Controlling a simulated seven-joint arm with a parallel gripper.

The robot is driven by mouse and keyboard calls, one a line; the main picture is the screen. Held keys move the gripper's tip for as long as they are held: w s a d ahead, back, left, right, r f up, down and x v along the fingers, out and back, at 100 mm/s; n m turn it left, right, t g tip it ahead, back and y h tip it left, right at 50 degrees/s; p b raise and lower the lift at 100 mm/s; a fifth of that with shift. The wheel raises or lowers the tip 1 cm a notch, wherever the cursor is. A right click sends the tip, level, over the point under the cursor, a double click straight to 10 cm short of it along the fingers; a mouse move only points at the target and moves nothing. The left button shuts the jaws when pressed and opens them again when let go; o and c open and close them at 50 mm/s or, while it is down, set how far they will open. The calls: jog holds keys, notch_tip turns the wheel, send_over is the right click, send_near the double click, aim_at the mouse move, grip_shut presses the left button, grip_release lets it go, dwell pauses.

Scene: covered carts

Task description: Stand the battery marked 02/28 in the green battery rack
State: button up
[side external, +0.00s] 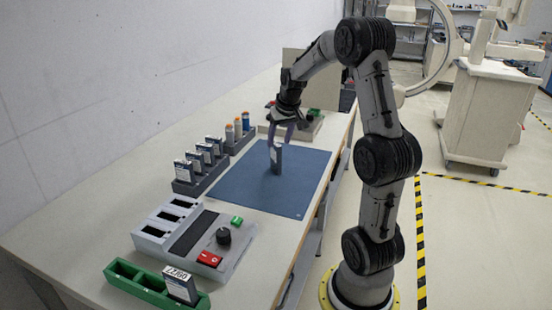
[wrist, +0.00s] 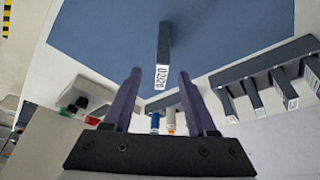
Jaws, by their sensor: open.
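A dark battery with a white label (side external: 277,160) stands upright on the blue mat. In the wrist view this battery (wrist: 164,45) shows a label that seems to read 02/28. My gripper (side external: 281,142) is open just above it, fingers pointing down. In the wrist view the battery lies beyond the gap between the purple fingertips (wrist: 160,74), not held. The green battery rack (side external: 135,284) is at the front left of the table. One labelled battery (side external: 180,286) stands in its right end; the other slots look empty.
A grey charger (side external: 170,228) with empty slots, a black knob and a red switch sits behind the green rack. A dark rack (side external: 195,180) holds several batteries left of the blue mat (side external: 300,195). Coloured cylinders (side external: 238,128) stand farther back. The mat is otherwise clear.

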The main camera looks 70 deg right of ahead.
aim_at(277, 145)
jog(key=shift+x, duration=2.9)
jog(key=shift+a, duration=0.1)
grip_shut()
jog(key=shift+r, duration=0.1)
